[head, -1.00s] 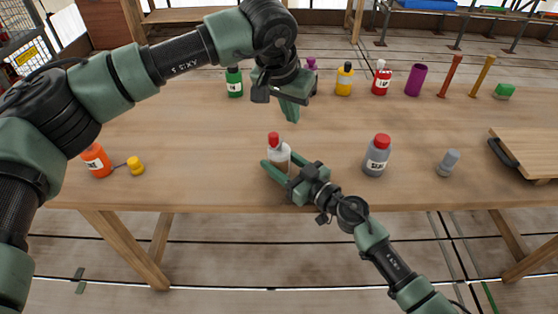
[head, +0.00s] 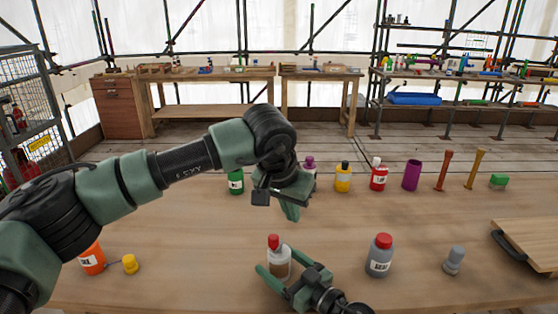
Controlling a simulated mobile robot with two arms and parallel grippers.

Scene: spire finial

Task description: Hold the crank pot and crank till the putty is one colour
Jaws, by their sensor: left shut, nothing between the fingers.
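I cannot pick out a crank pot or putty for certain. My left gripper (head: 291,211) is shut and empty, pointing down above the table behind the bottle. An orange bottle (head: 92,259) at the left is partly behind my left arm; a thin dark line runs from it towards a yellow knob-like piece (head: 130,264).
A grey bottle (head: 380,258) with a red cap and a grey stopper-like piece (head: 453,260) stand on the right. Green (head: 236,182), yellow (head: 343,178) and red bottles (head: 378,176) and a purple cup (head: 412,176) line the back. A wooden board (head: 530,243) lies far right.

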